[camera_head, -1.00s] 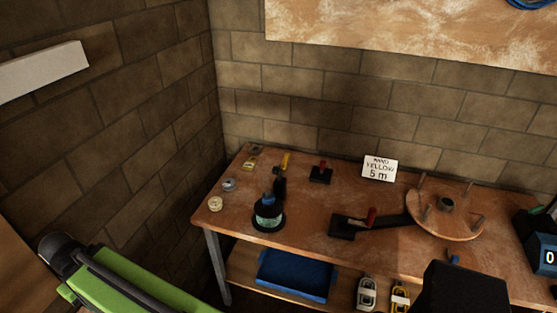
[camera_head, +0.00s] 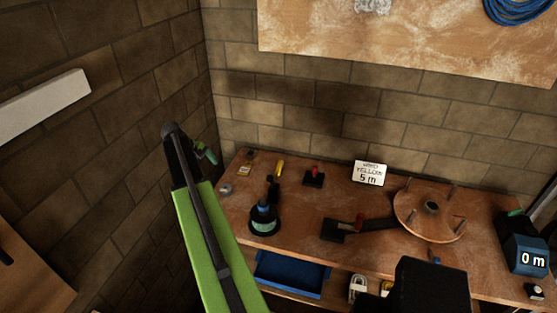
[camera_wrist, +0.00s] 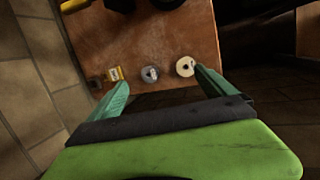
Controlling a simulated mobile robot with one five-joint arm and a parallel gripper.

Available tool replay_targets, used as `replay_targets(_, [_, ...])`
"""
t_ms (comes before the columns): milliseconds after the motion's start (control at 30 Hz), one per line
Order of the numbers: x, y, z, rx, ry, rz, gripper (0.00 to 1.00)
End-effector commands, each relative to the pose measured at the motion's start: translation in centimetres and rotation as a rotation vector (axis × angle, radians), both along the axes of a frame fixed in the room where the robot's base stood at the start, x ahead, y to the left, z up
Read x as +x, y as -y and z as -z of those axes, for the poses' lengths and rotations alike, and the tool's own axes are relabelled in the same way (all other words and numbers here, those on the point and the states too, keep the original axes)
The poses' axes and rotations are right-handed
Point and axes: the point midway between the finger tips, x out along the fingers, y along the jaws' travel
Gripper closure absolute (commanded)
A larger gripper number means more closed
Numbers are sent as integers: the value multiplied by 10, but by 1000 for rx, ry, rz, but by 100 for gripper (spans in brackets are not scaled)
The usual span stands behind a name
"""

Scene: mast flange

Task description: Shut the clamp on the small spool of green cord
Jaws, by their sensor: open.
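My gripper (camera_head: 206,154) is at the left end of the workbench in the head view, partly hidden by my arm. In the wrist view its two teal fingers (camera_wrist: 161,77) are spread wide, with nothing held between them. I cannot pick out a spool of green cord for certain. A dark round-based item with a teal band (camera_head: 264,219) stands on the bench and could be it, to the right of my gripper. A grey roll (camera_wrist: 150,74) and a pale roll (camera_wrist: 185,66) lie on the bench beyond the fingertips. A black clamp-like block with a red handle (camera_head: 337,231) sits further right.
The workbench (camera_head: 300,215) also carries a red-handled black block (camera_head: 314,178), a card reading 5 m (camera_head: 369,173), a pegged wooden disc (camera_head: 418,222) and a counter showing 0 m (camera_head: 527,258). A small yellow item (camera_wrist: 114,73) lies near the bench edge. Block walls stand behind and left.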

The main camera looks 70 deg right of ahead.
Motion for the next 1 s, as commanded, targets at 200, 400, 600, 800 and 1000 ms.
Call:
replay_targets(200, [-120, 157, -45, -30, -142, 27, 5])
replay_targets(400, [-153, 183, -49, -31, -179, 25, 5])
replay_targets(600, [-158, 187, -30, -31, -178, 27, 5])
replay_targets(800, [-174, 202, 14, -30, -178, 29, 5])
replay_targets(1000, [-192, 218, 55, -31, -177, 29, 5])
